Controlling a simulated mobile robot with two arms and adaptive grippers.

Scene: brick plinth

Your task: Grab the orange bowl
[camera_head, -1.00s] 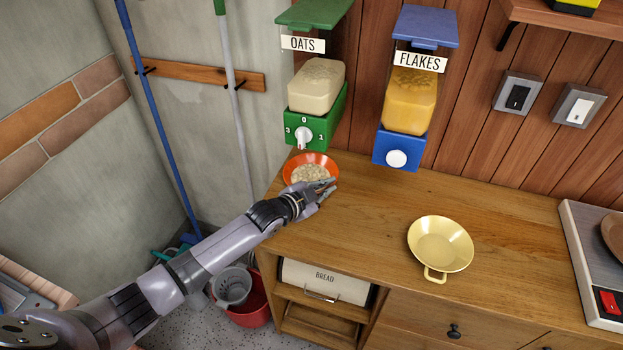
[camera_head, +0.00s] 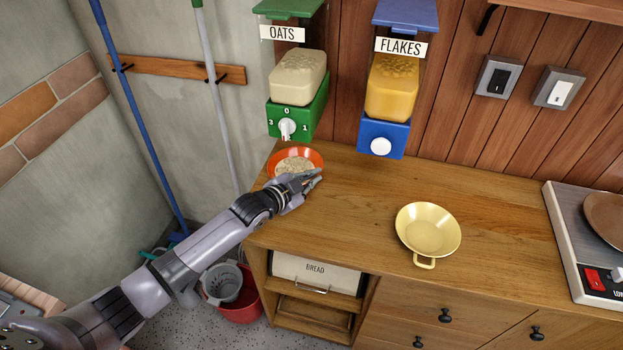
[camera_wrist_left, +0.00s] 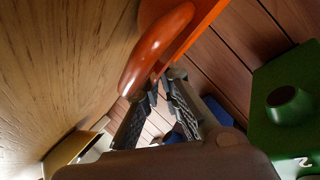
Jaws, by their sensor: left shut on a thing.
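The orange bowl (camera_head: 314,155) stands at the left end of the wooden counter, below the oats dispenser, with pale oats in it. My left gripper (camera_head: 313,178) is at the bowl's near right edge. In the left wrist view, the fingers (camera_wrist_left: 160,92) of my left gripper are shut on the edge of the orange bowl (camera_wrist_left: 153,50). The exact contact is partly hidden by the fingertips. My right gripper is not in view.
The green oats dispenser (camera_head: 296,116) hangs just above and behind the bowl. The blue flakes dispenser (camera_head: 384,138) is to its right. A yellow pan (camera_head: 428,230) stands mid-counter. Bare counter (camera_head: 360,190) lies between bowl and pan.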

